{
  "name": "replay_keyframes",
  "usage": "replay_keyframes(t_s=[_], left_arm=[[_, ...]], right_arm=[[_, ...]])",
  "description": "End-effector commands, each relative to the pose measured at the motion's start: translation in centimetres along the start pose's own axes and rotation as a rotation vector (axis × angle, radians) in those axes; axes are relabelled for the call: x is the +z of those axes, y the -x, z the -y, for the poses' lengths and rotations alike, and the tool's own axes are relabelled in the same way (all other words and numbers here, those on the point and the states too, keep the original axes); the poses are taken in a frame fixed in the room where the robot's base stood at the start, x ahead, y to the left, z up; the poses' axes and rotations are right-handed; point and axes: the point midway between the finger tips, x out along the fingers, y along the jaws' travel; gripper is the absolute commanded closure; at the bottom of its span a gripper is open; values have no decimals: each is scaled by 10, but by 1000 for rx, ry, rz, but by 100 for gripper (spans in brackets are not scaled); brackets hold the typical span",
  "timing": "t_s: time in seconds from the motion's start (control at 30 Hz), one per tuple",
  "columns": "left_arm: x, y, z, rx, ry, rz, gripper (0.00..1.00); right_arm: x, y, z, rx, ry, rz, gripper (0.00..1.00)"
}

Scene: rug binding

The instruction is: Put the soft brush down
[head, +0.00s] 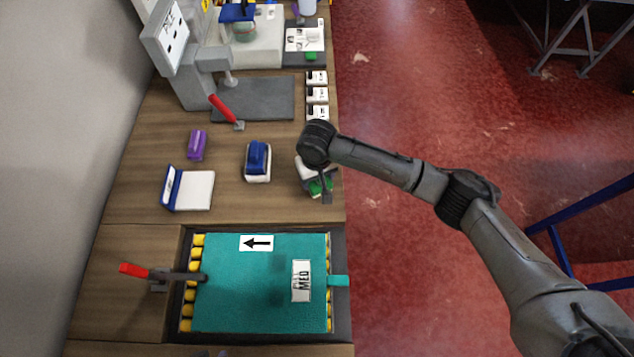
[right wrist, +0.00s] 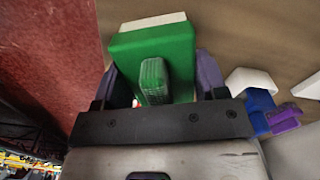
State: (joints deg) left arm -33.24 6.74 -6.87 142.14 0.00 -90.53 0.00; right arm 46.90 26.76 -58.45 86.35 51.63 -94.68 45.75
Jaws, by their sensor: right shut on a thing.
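My right gripper (head: 322,192) reaches in from the right over the right edge of the wooden bench, pointing down. It is shut on a green brush (head: 315,188), with a finger on each side of its ridged grip. In the right wrist view the green brush (right wrist: 175,45) has a pale white strip along its far side. The gripper and wrist partly hide it in the head view. I cannot tell whether the brush touches the surface below it. My left gripper is not in view.
A blue brush (head: 258,158) on a white base and a purple block (head: 197,145) stand to the left. A white pad with a blue back (head: 190,190) lies nearby. In front, a teal rug (head: 235,290) lies in a frame beside a red-handled clamp (head: 150,275).

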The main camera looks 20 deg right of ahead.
Motion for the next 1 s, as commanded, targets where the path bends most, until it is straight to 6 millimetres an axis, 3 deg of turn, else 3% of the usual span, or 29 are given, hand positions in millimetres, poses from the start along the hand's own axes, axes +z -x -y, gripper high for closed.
replay_keyframes(t_s=[0.3, 0.73, 0.77, 1.0], left_arm=[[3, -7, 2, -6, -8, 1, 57], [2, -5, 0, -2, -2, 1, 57], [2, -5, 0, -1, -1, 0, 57], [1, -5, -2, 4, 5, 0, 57]], right_arm=[[1, -36, 0, 1, 0, 2, 69], [1, -40, 0, 0, 1, 0, 69], [1, -41, 0, 0, 1, 0, 33], [1, -41, 0, 0, 1, 0, 10]])
